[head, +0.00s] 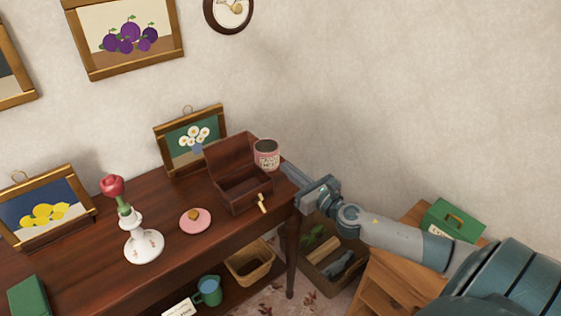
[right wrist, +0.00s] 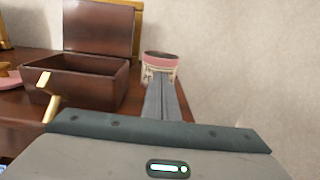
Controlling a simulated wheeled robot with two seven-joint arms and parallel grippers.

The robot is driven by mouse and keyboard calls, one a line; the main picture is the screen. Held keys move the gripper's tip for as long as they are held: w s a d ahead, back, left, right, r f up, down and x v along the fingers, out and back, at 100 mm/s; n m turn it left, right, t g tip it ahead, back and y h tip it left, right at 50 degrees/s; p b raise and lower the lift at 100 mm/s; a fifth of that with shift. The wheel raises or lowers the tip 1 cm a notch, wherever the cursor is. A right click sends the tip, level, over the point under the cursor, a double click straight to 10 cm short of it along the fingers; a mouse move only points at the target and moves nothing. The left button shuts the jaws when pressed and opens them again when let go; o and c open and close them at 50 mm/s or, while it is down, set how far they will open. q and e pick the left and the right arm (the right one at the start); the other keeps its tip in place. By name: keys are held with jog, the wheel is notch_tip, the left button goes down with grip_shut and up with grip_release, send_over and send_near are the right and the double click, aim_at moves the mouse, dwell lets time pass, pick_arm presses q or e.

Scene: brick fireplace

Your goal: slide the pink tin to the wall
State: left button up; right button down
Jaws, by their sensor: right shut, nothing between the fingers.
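The pink tin (head: 266,153) stands upright at the back right corner of the dark wooden table (head: 85,265), just right of an open brown box. It has a cream label, and its top looks dark inside. My right gripper (head: 287,170) comes in from the right, shut and empty, with its fingertips at the near right side of the tin. In the right wrist view the shut fingers (right wrist: 162,88) point at the tin (right wrist: 160,62) and hide its lower part. I cannot tell whether they touch it. My left gripper is out of view.
The open box (head: 243,190) is close left of the tin, with its gold key or latch (head: 262,203) in front. A daisy picture (head: 190,140) leans behind. A pink disc with a knob (head: 195,220) and a rose vase (head: 143,245) stand further left. Wall is behind.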

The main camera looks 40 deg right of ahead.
aim_at(273, 157)
jog(key=w, duration=0.3)
jog(key=shift+w+a+p, duration=0.1)
jog(key=shift+w+p, duration=0.25)
jog(key=shift+w, duration=0.3)
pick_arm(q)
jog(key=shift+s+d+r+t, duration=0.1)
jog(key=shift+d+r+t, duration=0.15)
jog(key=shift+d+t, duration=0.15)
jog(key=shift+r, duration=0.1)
pick_arm(e)
jog(key=shift+w, duration=0.1)
jog(key=shift+w+a, duration=0.15)
jog(key=shift+w, duration=1.6)
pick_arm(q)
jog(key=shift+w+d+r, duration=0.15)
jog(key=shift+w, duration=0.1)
pick_arm(e)
jog(key=shift+s+f, duration=0.1)
